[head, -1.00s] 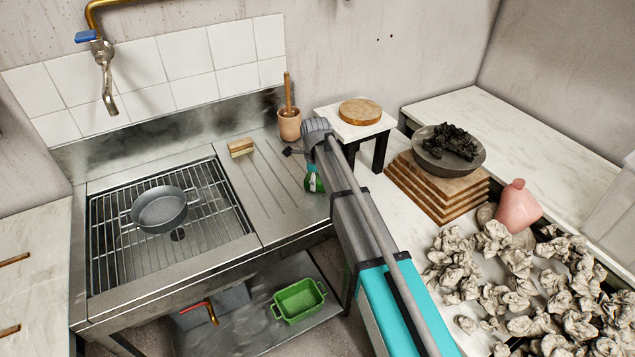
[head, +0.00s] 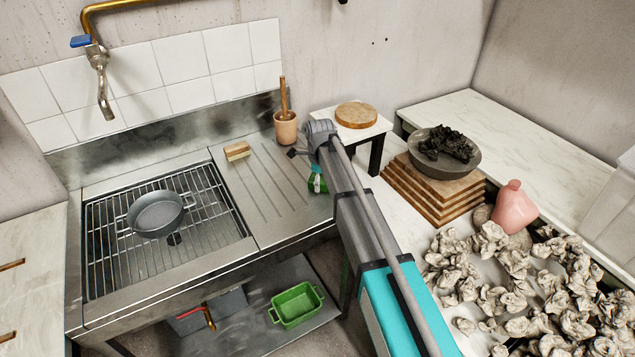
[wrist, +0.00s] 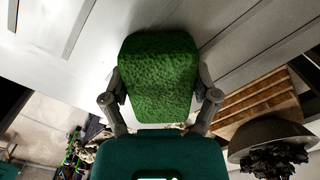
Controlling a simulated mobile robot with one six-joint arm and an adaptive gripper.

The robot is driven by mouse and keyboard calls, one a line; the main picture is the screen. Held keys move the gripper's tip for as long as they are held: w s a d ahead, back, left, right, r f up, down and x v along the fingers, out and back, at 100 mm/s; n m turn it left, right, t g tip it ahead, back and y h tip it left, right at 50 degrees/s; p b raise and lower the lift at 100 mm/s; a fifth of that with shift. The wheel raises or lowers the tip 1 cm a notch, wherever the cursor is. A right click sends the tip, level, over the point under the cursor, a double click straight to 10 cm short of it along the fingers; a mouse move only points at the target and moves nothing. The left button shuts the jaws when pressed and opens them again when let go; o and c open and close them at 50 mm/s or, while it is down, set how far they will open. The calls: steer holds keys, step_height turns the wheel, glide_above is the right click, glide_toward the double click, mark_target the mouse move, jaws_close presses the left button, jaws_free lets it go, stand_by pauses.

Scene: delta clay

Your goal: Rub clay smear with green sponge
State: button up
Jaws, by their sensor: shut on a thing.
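The green sponge (wrist: 158,75) fills the middle of the wrist view, gripped between the two grey fingers of my gripper (wrist: 160,102). I cannot tell whether the sponge touches the surface. I cannot make out a clay smear in either view.
A wooden-backed brush or block (head: 237,151) lies on the drainboard. A grey pan (head: 156,214) sits on the sink rack. A mortar (head: 285,128), a small white stand (head: 350,127), stacked boards (head: 433,190) with a dark bowl (head: 446,162), and crumpled clay lumps (head: 545,285) stand around.

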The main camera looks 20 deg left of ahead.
mark_target(325, 192)
steer(key=shift+d, duration=0.2)
steer(key=shift+s+d, duration=1.1)
steer(key=shift+s, duration=0.05)
steer(key=shift+s+d, duration=0.1)
steer(key=shift+s+d+f, duration=0.1)
steer(key=shift+s+d, duration=1.05)
steer(key=shift+d, duration=0.1)
steer(key=shift+w+a, duration=0.15)
steer(key=shift+w, duration=0.05)
steer(key=shift+w+a, duration=1.05)
steer(key=shift+a, duration=0.15)
steer(key=shift+w+a, duration=0.1)
